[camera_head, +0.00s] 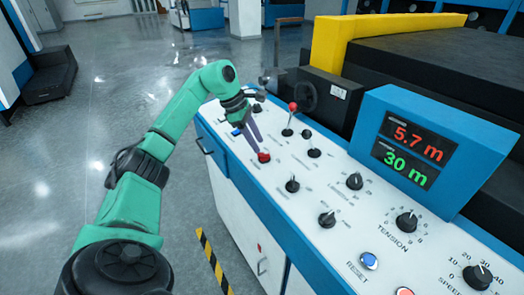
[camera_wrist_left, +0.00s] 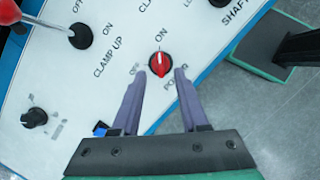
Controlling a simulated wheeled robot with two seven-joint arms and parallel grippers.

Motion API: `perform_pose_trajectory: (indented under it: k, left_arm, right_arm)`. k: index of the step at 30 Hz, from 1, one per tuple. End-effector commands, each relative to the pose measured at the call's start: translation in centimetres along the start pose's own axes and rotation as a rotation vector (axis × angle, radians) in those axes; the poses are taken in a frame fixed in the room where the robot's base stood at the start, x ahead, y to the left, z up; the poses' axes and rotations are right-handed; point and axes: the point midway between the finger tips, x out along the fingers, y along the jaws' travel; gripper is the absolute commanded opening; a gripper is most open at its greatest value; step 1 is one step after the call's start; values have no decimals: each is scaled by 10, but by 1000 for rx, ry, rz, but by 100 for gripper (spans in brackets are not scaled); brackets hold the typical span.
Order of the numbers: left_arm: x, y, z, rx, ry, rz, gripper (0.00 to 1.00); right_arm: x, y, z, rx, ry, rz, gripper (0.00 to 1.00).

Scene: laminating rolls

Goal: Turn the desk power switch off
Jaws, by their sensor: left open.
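The power switch (camera_wrist_left: 159,64) is a red rotary knob on the white panel, with ON above it, OFF to its left and POWER below in the left wrist view. Its pointer mark faces ON. The red knob (camera_head: 263,156) also shows in the head view, at the fingers' lower end. My left gripper (camera_wrist_left: 160,75) is open, with its two purple fingers pointing at the knob, one tip on each side just short of it. I cannot tell whether they touch it. In the head view the gripper (camera_head: 257,140) reaches down to the panel. My right gripper is not in view.
A red-balled lever (camera_head: 291,107) stands behind the gripper on the console (camera_head: 330,180). Several black knobs, a tension dial (camera_head: 406,221) and a blue reset button (camera_head: 369,260) lie towards the front right. A blue display box (camera_head: 420,150) rises at the right.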

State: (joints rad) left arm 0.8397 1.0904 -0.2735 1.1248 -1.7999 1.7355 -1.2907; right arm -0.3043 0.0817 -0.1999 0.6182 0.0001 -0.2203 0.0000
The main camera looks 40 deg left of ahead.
Motion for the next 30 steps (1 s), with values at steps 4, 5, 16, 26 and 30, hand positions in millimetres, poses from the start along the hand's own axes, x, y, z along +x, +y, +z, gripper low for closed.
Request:
perform_pose_trajectory:
  k: [4,5,16,26,30]
  left_arm:
    - [30,0,1,0,-1,-3,44]
    - [33,0,1,0,-2,-1,44]
    - [43,0,1,0,-1,1,32]
    - [43,0,1,0,-1,0,0]
    - [43,0,1,0,-1,0,0]
  right_arm:
    - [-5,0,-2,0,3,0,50]
    - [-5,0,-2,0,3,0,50]
    - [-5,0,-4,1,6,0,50]
    - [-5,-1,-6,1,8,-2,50]
    - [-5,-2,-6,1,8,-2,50]
